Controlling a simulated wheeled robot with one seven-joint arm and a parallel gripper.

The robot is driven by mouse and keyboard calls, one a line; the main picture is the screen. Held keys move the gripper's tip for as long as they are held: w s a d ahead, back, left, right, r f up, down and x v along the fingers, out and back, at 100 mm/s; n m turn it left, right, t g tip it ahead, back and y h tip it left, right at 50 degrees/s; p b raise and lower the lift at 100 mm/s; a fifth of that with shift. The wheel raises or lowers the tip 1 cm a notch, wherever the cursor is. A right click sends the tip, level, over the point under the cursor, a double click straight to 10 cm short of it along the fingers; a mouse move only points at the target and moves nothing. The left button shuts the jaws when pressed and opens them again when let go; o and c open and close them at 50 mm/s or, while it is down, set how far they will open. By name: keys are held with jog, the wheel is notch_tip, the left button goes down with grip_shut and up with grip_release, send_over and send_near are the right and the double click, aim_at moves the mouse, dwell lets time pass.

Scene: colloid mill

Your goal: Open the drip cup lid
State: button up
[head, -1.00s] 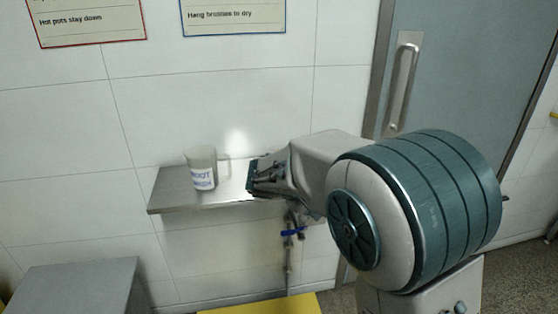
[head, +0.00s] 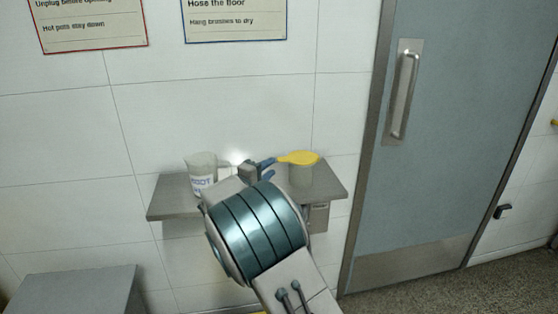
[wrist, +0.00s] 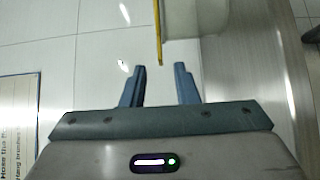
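The drip cup (head: 301,176) is a pale cup at the right part of the wall shelf, with a flat yellow lid (head: 300,157) lying closed across its top. My gripper (head: 270,164) is just left of the lid in the head view, its blue fingers pointing right. In the wrist view, my gripper (wrist: 159,66) is open, one finger on each side of the lid's line. The yellow lid (wrist: 158,32) shows edge-on there, and its near end reaches about between the fingertips. Contact is not visible. The cup (wrist: 195,18) is ahead and to the right.
The metal shelf (head: 175,203) carries a labelled beaker (head: 203,172) to the left of my gripper. The tiled wall is close behind. A grey door (head: 450,130) with a handle is at the right, and a grey box top (head: 75,290) is at the lower left.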

aim_at(279, 161)
jog(key=x, duration=0.5)
jog(key=shift+w+d+p, duration=0.15)
jog(key=shift+w+p, duration=0.15)
jog(key=shift+p, duration=0.05)
grip_shut()
